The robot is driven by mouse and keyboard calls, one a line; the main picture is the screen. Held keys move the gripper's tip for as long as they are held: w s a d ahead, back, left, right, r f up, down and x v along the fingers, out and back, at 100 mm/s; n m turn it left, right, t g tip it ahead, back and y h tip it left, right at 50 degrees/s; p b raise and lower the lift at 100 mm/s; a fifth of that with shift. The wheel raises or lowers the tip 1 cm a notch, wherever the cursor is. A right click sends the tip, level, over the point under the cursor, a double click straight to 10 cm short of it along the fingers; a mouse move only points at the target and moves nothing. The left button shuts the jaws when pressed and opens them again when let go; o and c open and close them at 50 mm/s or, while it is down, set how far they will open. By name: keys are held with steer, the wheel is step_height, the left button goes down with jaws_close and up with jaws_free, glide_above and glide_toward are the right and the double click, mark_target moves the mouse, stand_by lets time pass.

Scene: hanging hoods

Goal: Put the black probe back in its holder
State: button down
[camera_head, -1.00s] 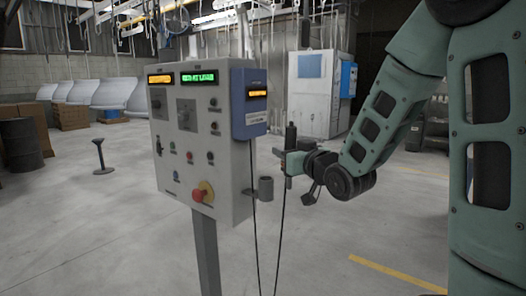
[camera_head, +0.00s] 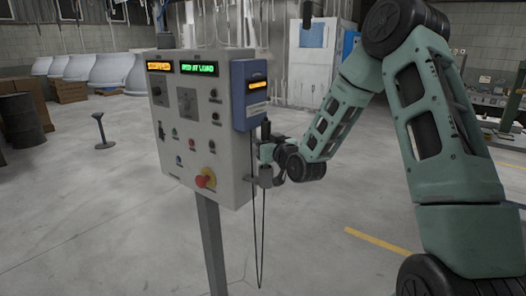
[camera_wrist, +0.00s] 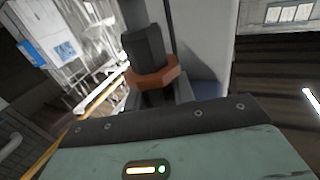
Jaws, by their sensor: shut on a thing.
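The black probe (camera_head: 265,130) stands upright beside the right side of the control panel, just below the blue box. In the wrist view it is a dark cylinder (camera_wrist: 145,45) with an orange-brown collar (camera_wrist: 153,76). My gripper (camera_head: 265,151) is shut on the probe. The holder (camera_head: 266,178), a small grey cup on the panel's right edge, is directly below my gripper and partly behind my arm. The probe's lower end is hidden, so I cannot tell whether it is inside the cup or just above it.
The control panel (camera_head: 187,125) stands on a grey post (camera_head: 211,245) and carries a blue box (camera_head: 249,92) and a red knob (camera_head: 205,178). A black cable (camera_head: 260,265) hangs in a long loop beneath the holder. The floor around the post is clear.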

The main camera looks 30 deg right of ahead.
steer(key=shift+f+p, duration=0.3)
steer(key=shift+f, duration=1.7)
steer(key=c, duration=1.2)
jaws_free()
steer(key=shift+o, duration=0.2)
steer(key=shift+f, duration=0.1)
steer(key=s+p, duration=0.1)
steer(key=s, duration=0.9)
steer(key=shift+s+a+r, duration=0.15)
steer(key=shift+a+r, duration=0.05)
steer(key=shift+r, duration=0.25)
steer(key=shift+s+p, duration=0.15)
steer(key=shift+p, duration=1.05)
